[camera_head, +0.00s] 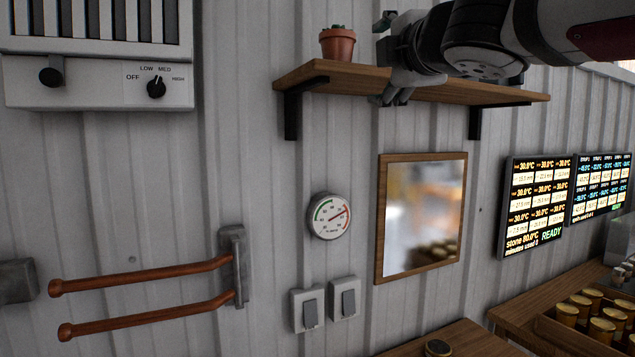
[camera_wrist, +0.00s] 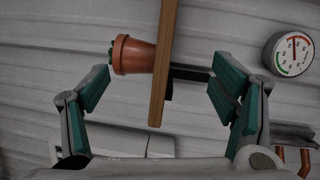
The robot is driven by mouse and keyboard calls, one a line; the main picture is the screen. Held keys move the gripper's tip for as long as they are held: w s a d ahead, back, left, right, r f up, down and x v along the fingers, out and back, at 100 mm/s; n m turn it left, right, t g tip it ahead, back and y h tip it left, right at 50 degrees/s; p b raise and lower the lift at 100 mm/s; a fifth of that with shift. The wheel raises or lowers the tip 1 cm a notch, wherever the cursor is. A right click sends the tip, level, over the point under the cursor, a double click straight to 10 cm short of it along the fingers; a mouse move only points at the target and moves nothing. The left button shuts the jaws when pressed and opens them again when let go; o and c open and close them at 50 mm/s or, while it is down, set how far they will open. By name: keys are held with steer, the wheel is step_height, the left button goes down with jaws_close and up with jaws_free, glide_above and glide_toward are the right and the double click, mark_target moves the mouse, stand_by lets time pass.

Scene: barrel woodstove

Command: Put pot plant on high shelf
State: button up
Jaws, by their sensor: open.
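The pot plant, a small terracotta pot with a green plant, stands upright on the left part of the high wooden shelf in the head view (camera_head: 338,45). The shelf (camera_head: 455,92) is fixed to the corrugated wall on black brackets. My gripper (camera_head: 386,60) is at the shelf's front, to the right of the pot and apart from it. In the wrist view, rotated on its side, the pot (camera_wrist: 134,56) and the shelf's edge (camera_wrist: 163,65) lie between the green-padded fingers of my open gripper (camera_wrist: 160,83). Neither finger visibly touches the pot.
Below the shelf hang a round gauge (camera_head: 329,215) and a framed mirror (camera_head: 421,217). A heater (camera_head: 97,80) is at upper left, copper-coloured rails (camera_head: 145,275) below it. Lit screens (camera_head: 537,205) are at right, above a wooden counter holding several jars.

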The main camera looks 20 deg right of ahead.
steer(key=s+f+m+g, duration=0.35)
steer(key=f+m, duration=0.45)
steer(key=f, duration=0.5)
steer(key=s+a+f+m+g+y, duration=0.1)
steer(key=s+a+f+m+g, duration=0.1)
steer(key=f, duration=0.6)
steer(key=s+a+f+m+g+y, duration=0.2)
steer(key=s+a+f+m+g, duration=0.1)
steer(key=s+a+f, duration=0.4)
steer(key=s+a+f+m+g+y, duration=0.2)
steer(key=s+a+f+m+g, duration=0.1)
steer(key=f, duration=0.7)
steer(key=shift+s+a+f+g, duration=0.25)
steer(key=shift+s+a+g, duration=0.5)
steer(key=shift+a, duration=0.35)
steer(key=shift+w+f, duration=0.2)
steer(key=shift+f, duration=0.05)
